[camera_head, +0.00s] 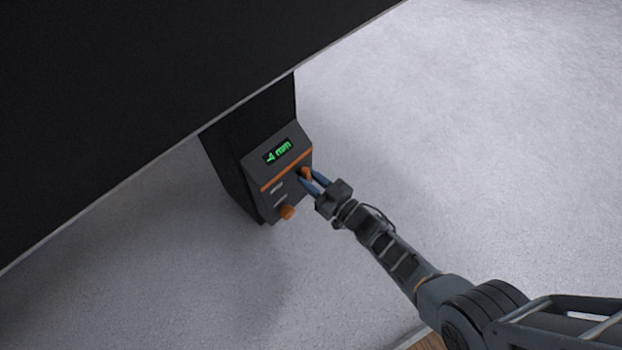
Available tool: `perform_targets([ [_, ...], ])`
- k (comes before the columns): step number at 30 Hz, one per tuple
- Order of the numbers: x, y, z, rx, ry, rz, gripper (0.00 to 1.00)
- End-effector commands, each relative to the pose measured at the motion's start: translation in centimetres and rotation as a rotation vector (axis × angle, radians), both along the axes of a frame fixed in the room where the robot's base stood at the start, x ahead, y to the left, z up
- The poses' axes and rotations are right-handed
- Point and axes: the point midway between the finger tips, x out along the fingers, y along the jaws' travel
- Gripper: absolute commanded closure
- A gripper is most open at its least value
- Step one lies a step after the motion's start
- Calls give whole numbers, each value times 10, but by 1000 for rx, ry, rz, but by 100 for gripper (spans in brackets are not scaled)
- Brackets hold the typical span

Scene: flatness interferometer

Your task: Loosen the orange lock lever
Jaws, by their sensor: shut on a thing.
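The orange lock lever (306,173) sits at the right side of the front panel of a dark control box (290,192), just below an orange stripe. My gripper (312,180) reaches in from the lower right, with its blue fingers at the panel. It is shut on the orange lever, one finger on each side. The fingers hide part of the lever. A second orange part, like a knob (287,212), sticks out at the lower edge of the panel. A green display (278,151) above the stripe reads what looks like "-4 mm".
A large black slab (150,90) with a pale edge overhangs the box at upper left. The light grey floor (450,130) is open to the right and below. A wooden edge (430,342) shows at the bottom.

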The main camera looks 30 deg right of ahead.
Motion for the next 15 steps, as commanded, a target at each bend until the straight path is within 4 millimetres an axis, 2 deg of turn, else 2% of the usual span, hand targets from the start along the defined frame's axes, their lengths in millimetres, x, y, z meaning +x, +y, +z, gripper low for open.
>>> perform_targets([
  [6,-1,0,-2,0,4,-2,100],
  [7,-1,0,-2,-1,4,-2,70],
  [11,-1,0,-1,-1,3,-1,58],
  [15,-1,0,-1,-2,2,-1,57],
])
